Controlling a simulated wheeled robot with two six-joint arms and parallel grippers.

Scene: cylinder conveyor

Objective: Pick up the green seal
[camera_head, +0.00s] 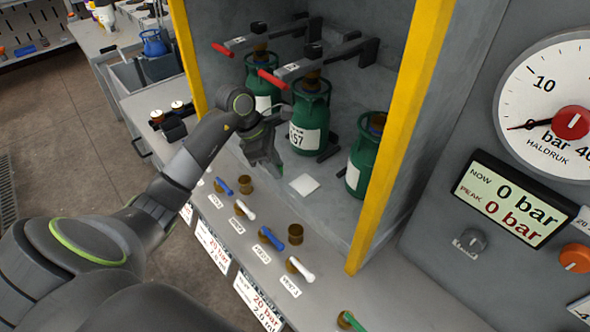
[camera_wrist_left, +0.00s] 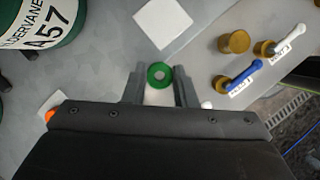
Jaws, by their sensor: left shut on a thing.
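The green seal (camera_wrist_left: 160,75) is a small ring with a light centre. In the left wrist view it sits between the fingertips of my left gripper (camera_wrist_left: 160,87), which is shut on it. In the head view my left gripper (camera_head: 264,160) is over the grey bench, just left of the middle green cylinder. My right gripper is in neither view.
Green cylinders (camera_head: 309,118) stand in the bay between yellow posts (camera_head: 405,130). A white square (camera_head: 304,185) lies on the bench; brass fittings (camera_head: 296,234) and valves with blue and white handles line the front. Gauges are at right.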

